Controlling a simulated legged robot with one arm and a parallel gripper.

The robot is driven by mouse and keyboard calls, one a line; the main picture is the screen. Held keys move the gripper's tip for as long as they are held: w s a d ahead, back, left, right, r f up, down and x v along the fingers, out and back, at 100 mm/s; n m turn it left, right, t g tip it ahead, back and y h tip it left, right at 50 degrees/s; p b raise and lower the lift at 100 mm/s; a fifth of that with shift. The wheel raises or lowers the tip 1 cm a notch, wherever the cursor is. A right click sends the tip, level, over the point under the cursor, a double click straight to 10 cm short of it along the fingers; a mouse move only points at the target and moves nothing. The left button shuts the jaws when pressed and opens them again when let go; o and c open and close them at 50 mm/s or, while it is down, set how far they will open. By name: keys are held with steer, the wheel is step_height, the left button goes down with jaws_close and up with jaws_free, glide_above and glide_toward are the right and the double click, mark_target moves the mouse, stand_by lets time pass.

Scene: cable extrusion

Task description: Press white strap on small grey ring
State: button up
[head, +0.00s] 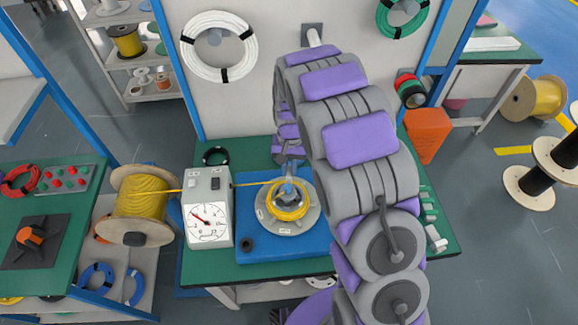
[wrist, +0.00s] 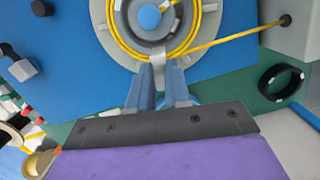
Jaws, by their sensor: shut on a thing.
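In the wrist view my gripper (wrist: 158,80) has its two blue fingers at the lower edge of the round winding plate. It is shut on a short white strap (wrist: 158,62), whose upper end lies against the yellow cable coil (wrist: 199,30). A dark grey ring (wrist: 125,30) sits inside the coil around a blue hub (wrist: 149,16); the picture's top edge cuts it off. In the head view my gripper (head: 288,187) is above the yellow coil (head: 283,212) on the light grey plate (head: 272,222). The strap cannot be made out there.
The plate sits on a blue board (head: 258,250) on a green table (head: 250,275). A gauge box (head: 207,207) stands left of it, with yellow cable running from a spool (head: 140,207). A black ring (head: 216,156) lies behind the box. White and green coils hang on the back panel.

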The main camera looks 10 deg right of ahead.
mark_target(289, 179)
steer(key=shift+f, duration=0.15)
steer(key=shift+f, duration=1.3)
steer(key=shift+f, duration=0.6)
stand_by(1.3)
steer(key=o, duration=0.9)
steer(key=shift+r+p, duration=1.75)
steer(key=shift+r, duration=2.35)
